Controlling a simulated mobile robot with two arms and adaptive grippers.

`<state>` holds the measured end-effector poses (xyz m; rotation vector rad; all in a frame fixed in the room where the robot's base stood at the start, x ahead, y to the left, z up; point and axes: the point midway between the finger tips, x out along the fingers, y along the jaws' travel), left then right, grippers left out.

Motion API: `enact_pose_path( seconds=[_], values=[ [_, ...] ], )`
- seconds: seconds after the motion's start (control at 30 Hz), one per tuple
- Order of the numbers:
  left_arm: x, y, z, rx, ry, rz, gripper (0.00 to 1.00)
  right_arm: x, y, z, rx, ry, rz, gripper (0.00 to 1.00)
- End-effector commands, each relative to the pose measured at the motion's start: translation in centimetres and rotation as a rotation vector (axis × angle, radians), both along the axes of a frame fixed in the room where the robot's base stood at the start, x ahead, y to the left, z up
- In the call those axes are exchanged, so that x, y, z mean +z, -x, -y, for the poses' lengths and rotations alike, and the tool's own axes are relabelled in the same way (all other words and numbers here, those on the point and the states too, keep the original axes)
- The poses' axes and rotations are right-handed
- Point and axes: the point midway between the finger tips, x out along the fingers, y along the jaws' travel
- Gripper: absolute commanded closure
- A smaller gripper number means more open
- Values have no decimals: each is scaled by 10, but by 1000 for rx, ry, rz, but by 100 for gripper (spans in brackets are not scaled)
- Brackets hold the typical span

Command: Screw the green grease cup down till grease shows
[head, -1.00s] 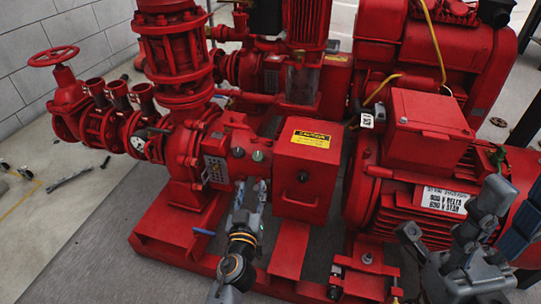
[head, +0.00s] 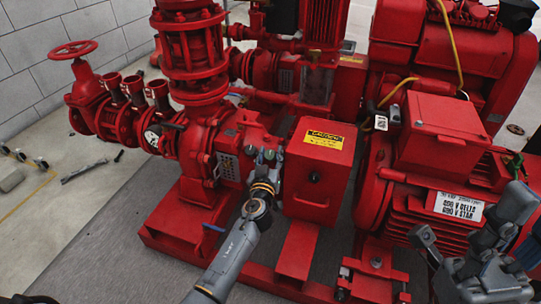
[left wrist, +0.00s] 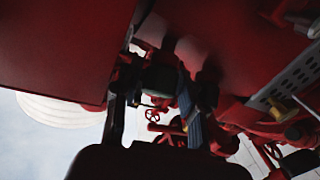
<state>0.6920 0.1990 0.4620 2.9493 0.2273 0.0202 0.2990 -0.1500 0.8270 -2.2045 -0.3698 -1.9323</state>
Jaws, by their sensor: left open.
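Two small grease cups stand side by side on the red pump's bearing housing in the head view; a greenish one (head: 270,154) is at the right. My left gripper (head: 267,161) is at this cup, its open fingers pointing up the picture and partly covering it. In the left wrist view a dark green cylinder (left wrist: 160,78) lies between the two fingers (left wrist: 152,100); contact cannot be told in the dim light. No grease can be made out. My right gripper (head: 470,225) is at the lower right, fingers apart and empty, in front of the motor.
A red box with a yellow caution label (head: 317,171) stands close right of the left gripper. A perforated guard (head: 228,166) is close at its left. The red motor (head: 445,190) fills the right side. Open floor (head: 70,225) lies at the left.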

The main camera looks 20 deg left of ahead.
Motion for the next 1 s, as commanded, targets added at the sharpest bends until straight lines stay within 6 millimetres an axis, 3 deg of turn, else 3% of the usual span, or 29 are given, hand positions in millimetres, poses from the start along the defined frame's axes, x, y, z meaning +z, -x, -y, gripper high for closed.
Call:
enact_pose_path(
  seconds=[0.2,0.4,0.43,1.0],
  values=[
    [0,0,0,0,0,0,60,2,1,0,0,-2,8,60],
    [0,0,0,0,0,0,98,4,1,1,-1,-5,13,60],
    [0,0,0,0,0,0,100,4,1,1,-1,-5,14,60],
    [1,0,-1,-131,-129,6,100,4,2,2,-1,-10,3,60]
  ],
)
